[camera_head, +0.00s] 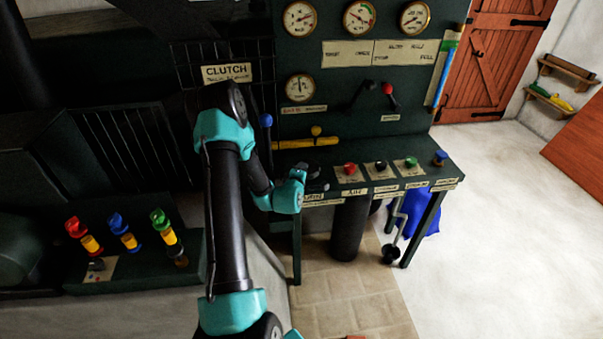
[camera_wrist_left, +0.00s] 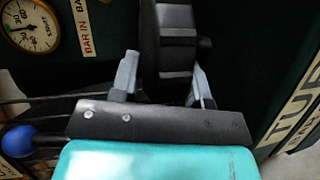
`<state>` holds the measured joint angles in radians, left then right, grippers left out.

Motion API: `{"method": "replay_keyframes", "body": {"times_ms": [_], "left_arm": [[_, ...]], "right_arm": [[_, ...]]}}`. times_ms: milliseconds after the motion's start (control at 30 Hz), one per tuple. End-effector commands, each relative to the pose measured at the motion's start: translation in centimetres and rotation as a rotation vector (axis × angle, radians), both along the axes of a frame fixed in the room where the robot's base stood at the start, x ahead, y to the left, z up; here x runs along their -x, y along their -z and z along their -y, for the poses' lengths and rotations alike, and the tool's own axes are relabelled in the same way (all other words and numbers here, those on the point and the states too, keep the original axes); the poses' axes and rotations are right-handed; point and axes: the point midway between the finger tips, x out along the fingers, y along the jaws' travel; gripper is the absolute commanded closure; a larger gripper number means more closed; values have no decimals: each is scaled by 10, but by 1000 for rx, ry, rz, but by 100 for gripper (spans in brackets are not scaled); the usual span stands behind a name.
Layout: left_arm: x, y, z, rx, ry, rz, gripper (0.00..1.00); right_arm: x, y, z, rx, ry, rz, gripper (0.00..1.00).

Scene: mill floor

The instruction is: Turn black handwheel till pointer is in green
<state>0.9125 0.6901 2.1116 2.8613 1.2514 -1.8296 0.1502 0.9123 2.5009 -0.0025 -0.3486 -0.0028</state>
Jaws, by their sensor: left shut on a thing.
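My left gripper (camera_head: 306,177) reaches from the left to the front-left edge of the green bench. In the left wrist view its two grey fingers (camera_wrist_left: 165,80) are closed around a black ridged part, which looks like the black handwheel (camera_wrist_left: 176,42). In the head view the handwheel (camera_head: 318,184) is mostly hidden by the gripper. The top middle gauge (camera_head: 359,17) has green and red on its dial; its pointer is too small to read surely. My right gripper is in neither view.
Red (camera_head: 349,168), black (camera_head: 381,165) and green (camera_head: 411,162) knobs stand along the bench, with a blue one (camera_head: 440,157) at its right end. A yellow bar (camera_head: 306,142) lies behind the gripper. A blue-knobbed lever (camera_head: 266,121) stands close to my left arm. Open floor lies right.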

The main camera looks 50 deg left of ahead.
Motion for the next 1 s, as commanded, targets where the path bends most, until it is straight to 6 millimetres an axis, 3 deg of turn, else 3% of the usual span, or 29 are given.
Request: {"method": "replay_keyframes", "body": {"times_ms": [33,67,300,667,1000], "left_arm": [[0,0,0,-1,0,-1,82],[0,0,0,-1,0,-1,55],[0,0,0,1,0,-1,32],[3,-1,3,1,2,-1,32],[31,-10,37,3,17,-2,32]], "right_arm": [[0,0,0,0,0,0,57],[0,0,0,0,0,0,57],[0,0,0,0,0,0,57],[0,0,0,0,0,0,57],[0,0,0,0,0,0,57]]}}
